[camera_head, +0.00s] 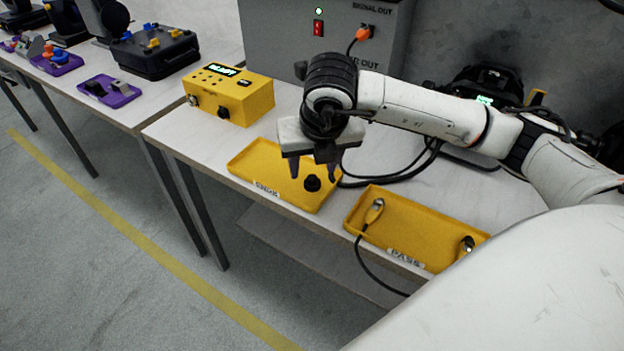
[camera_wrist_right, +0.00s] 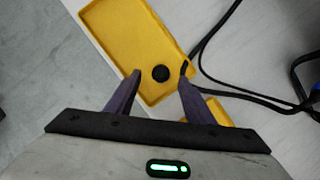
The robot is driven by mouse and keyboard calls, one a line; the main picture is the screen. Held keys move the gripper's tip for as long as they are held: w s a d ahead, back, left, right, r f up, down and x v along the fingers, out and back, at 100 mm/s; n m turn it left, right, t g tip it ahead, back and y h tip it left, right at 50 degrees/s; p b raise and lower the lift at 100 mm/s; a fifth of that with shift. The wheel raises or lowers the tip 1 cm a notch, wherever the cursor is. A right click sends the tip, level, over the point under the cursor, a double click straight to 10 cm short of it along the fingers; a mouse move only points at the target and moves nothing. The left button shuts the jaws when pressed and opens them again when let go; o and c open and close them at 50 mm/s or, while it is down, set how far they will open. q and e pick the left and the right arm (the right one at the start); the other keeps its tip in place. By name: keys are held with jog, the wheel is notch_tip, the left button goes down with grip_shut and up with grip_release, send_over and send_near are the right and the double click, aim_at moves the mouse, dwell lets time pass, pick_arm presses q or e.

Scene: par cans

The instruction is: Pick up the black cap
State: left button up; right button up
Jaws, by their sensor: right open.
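The black cap (camera_head: 312,183) is a small round piece in the left yellow tray (camera_head: 244,158), near that tray's right end. My right gripper (camera_head: 313,176) is above this tray with its fingers pointing down. In the right wrist view the black cap (camera_wrist_right: 161,73) shows between and just beyond the two fingertips of my right gripper (camera_wrist_right: 160,72). The fingers are apart with nothing between them that they hold. The exact height of the fingertips over the cap is hard to tell. My left gripper is not in view.
A second yellow tray, marked PASS (camera_head: 412,238), stands to the right with cable connectors in it. A yellow box with a display (camera_head: 232,95) stands behind left. Black cables (camera_head: 400,175) lie on the white table behind the trays. A grey cabinet (camera_head: 275,40) stands at the back.

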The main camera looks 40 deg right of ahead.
aim_at(312, 177)
jog(key=x, duration=0.5)
jog(key=shift+s+f+p, duration=0.1)
jog(key=shift+p, duration=0.2)
jog(key=c, duration=1.1)
